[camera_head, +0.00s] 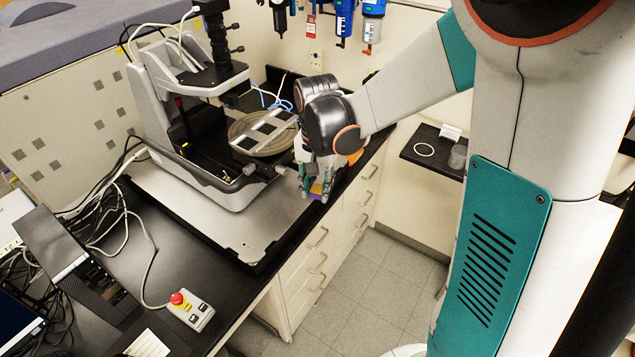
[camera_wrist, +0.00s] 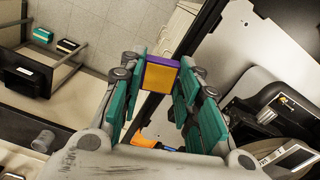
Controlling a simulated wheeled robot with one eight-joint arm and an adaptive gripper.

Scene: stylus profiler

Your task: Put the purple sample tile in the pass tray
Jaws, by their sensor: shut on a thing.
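My gripper (camera_head: 316,186) is at the front edge of the black bench, beside the profiler's base plate. In the wrist view my gripper (camera_wrist: 160,82) has its teal fingers closed on both sides of a small block. The block is the purple sample tile (camera_wrist: 163,60), purple along its upper edge with a yellow-orange face toward the wrist camera. In the head view a bit of the purple tile (camera_head: 316,188) shows between the fingertips. Whether it touches the bench is unclear. I cannot pick out the pass tray with certainty.
The stylus profiler (camera_head: 215,195) stands on a grey plate (camera_head: 200,215) behind my gripper. Its round stage (camera_head: 262,133) is close by. A dark side shelf (camera_head: 425,160) holds a white ring and a cup. A red-button box (camera_head: 190,310) and cables lie at left.

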